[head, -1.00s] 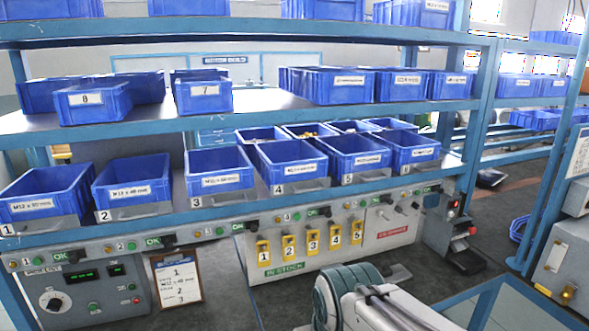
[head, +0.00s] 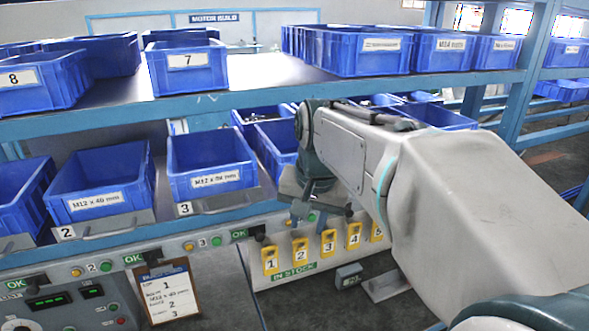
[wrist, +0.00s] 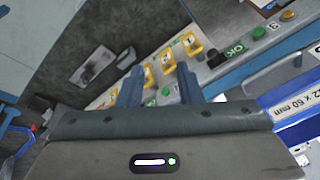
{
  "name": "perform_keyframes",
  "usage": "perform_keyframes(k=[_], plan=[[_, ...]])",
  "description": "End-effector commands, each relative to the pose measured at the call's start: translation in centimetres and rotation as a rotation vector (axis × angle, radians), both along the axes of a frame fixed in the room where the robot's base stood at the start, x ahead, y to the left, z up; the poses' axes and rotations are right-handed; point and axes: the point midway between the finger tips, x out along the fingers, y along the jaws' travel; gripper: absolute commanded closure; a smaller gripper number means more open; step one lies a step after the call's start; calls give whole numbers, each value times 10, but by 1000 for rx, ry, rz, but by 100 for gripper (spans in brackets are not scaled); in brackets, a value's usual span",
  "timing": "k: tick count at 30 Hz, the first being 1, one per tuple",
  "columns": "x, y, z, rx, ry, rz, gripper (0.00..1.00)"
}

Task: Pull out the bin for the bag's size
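Blue bins stand in a row on the lower shelf in the head view. The bin at position 2 (head: 100,186) is labelled M12 x 40 mm. The bin at position 3 (head: 210,166) has a label that seems to read M12 x 50 mm; a bin edge with that label shows at right in the wrist view (wrist: 290,115). A handle bar sits below each. A clipboard (head: 168,293) has a line that seems to read M12 x 40 mm. No bag is visible. My gripper (wrist: 158,82) is open and empty, pointing toward the yellow tags, right of bin 3.
Yellow numbered tags (head: 300,249) hang under the shelf above an IN STOCK label. Green OK lamps and buttons line the shelf's front rail (head: 196,243). The upper shelf (head: 270,93) holds more blue bins. My arm hides bins further right.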

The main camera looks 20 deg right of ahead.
Motion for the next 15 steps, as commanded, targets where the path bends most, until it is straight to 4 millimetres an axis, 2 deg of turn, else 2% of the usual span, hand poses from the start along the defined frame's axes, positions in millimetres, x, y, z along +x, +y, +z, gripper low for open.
perform_keyframes(k=[1,6,9,15], plan=[[18,-14,15,21,5,-95,68],[66,-52,57,98,23,-406,68],[89,-74,76,139,32,-575,68],[118,-109,101,198,44,-826,68]])
